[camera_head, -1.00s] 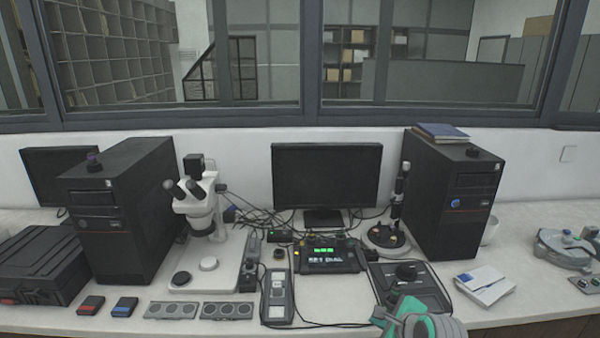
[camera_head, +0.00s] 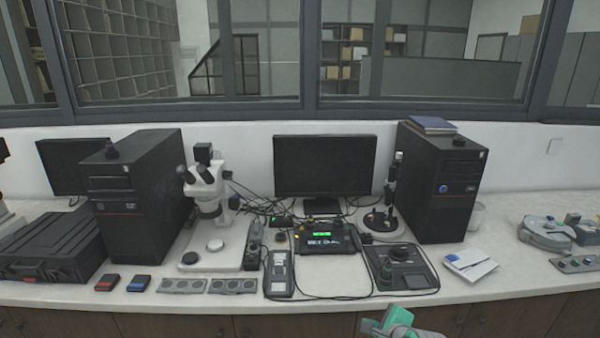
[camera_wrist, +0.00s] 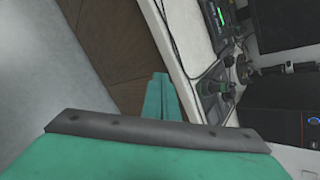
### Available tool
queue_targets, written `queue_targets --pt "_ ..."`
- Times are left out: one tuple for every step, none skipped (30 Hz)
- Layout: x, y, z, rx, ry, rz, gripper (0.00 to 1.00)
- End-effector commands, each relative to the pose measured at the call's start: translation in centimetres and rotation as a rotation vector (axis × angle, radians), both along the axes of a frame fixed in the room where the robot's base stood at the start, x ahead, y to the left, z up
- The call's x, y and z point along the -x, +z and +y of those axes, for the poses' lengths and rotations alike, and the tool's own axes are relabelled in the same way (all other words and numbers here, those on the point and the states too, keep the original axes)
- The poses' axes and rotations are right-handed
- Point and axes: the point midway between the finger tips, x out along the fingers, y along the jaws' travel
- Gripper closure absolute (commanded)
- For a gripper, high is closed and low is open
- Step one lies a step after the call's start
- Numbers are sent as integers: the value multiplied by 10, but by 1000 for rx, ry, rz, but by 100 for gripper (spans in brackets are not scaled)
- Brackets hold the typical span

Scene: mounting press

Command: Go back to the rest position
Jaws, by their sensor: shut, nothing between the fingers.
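My gripper (camera_head: 388,324) shows at the bottom edge of the head view, green and grey, in front of the bench's front edge and below the bench top. Most of it is cut off by the frame. In the wrist view its green fingers (camera_wrist: 161,100) lie side by side, shut with nothing between them. They are over the brown cabinet fronts and the floor, beside the edge of the bench top.
The space before the brown cabinets (camera_head: 270,326) looks free.

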Motion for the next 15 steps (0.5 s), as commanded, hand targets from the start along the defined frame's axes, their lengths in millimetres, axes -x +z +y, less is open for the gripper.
queue_targets --pt "1 -7 6 7 10 -8 100" --pt "2 -11 8 13 14 -14 100" --pt "3 -16 12 23 22 -24 100" --pt "4 -20 15 30 28 -30 100" --pt "4 -24 18 38 33 -38 100" --pt "6 -30 22 48 41 -48 100" --pt "7 -34 26 58 48 -56 100" --pt "9 -40 30 68 56 -63 100" --pt "11 -47 35 84 65 -77 100" --pt "14 -53 40 98 73 -87 100" --pt "17 -60 45 112 82 -97 100" --pt "21 -70 52 136 96 -112 100" --pt "25 -77 58 156 105 -125 100" --pt "29 -84 63 177 115 -137 100" --pt "35 -93 71 206 131 -153 100"
